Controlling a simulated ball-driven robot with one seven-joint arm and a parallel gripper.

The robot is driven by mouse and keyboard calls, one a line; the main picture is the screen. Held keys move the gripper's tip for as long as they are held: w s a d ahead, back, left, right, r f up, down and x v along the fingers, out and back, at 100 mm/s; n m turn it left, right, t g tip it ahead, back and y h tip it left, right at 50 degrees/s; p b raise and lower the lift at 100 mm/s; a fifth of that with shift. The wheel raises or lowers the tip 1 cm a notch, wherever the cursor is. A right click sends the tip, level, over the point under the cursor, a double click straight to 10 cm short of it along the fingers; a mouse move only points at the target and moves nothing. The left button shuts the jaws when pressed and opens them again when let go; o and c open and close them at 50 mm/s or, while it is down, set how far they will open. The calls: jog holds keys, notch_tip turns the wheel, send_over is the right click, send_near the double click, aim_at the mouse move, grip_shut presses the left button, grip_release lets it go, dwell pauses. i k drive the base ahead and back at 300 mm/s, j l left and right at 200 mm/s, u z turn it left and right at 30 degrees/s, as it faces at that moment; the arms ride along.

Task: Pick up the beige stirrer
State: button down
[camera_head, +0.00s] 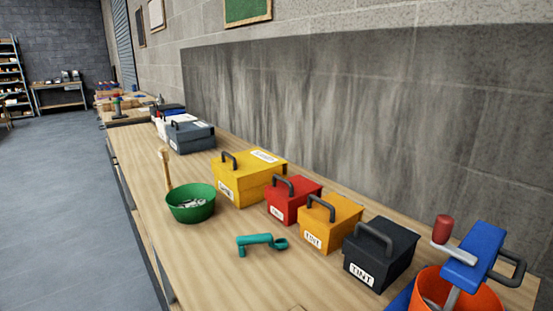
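A beige stick-like piece with a knobbed top, which looks like the beige stirrer (166,167), stands nearly upright at the back left of the green bowl (190,211). Its lower end is hidden at the bowl's rim, so I cannot tell whether it stands in the bowl or behind it. The bowl holds small grey-white bits. My gripper is not in view.
On the wooden bench (226,270), a teal tool (262,242) lies right of the bowl. Yellow (238,181), red (285,205), orange (328,226) and black (372,259) handled boxes line the wall side. An orange bucket (478,299) with a blue tool (474,256) stands at right.

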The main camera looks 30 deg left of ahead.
aim_at(164, 153)
jog(key=l+u, duration=0.25)
jog(key=u, duration=0.2)
jog(key=l+u, duration=0.2)
jog(key=u, duration=0.3)
jog(key=j+u, duration=0.25)
jog(key=i+j+u, duration=0.25)
jog(key=k+l, duration=0.1)
